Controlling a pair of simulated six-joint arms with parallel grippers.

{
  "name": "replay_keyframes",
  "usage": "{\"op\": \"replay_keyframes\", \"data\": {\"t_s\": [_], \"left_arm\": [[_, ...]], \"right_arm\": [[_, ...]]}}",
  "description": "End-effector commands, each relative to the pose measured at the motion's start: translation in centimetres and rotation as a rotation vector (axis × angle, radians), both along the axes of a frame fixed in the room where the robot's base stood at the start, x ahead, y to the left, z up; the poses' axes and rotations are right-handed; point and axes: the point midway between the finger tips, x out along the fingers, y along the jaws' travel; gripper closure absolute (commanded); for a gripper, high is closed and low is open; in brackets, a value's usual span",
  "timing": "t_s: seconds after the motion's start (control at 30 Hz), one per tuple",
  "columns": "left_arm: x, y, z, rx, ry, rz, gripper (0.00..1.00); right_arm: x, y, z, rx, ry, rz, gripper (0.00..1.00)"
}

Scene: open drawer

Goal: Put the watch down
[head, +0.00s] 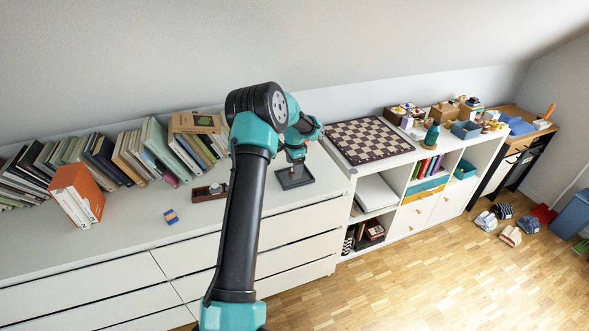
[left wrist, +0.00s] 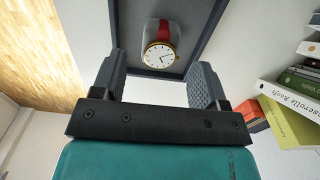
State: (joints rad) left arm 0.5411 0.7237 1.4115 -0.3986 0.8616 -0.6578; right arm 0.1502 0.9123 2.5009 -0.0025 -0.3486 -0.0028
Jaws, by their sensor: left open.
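A watch (left wrist: 160,54) with a white face, gold-coloured rim and red strap lies in a dark grey tray (left wrist: 203,30) in the left wrist view. The same tray (head: 305,182) sits on top of the white dresser in the head view, where the watch is too small to make out clearly. My left gripper (left wrist: 158,82) is open, with its two fingers apart near the tray's edge and the watch beyond the fingertips. In the head view my left gripper (head: 295,164) is above the tray. My right gripper is not in view.
A row of books (head: 120,155) lines the back of the dresser (head: 110,235). A small wooden tray (head: 208,193) and a blue-and-yellow block (head: 171,216) lie left of the arm. A chessboard (head: 369,139) sits on the shelf to the right. The front left dresser top is clear.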

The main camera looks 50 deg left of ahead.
Motion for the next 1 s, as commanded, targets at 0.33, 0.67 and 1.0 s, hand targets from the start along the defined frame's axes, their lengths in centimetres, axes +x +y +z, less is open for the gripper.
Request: {"op": "replay_keyframes", "data": {"t_s": [0.33, 0.67, 1.0], "left_arm": [[0.1, 0.0, 6.7, 0.002, -0.004, 0.0, 0.33], [0.0, 0.0, 9.5, 0.0, -0.001, 0.0, 0.33], [0.0, 0.0, 9.5, 0.0, -0.001, 0.0, 0.33]], "right_arm": [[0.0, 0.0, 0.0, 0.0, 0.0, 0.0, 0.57], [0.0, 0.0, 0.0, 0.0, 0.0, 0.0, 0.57], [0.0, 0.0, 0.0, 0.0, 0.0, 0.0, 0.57]]}}
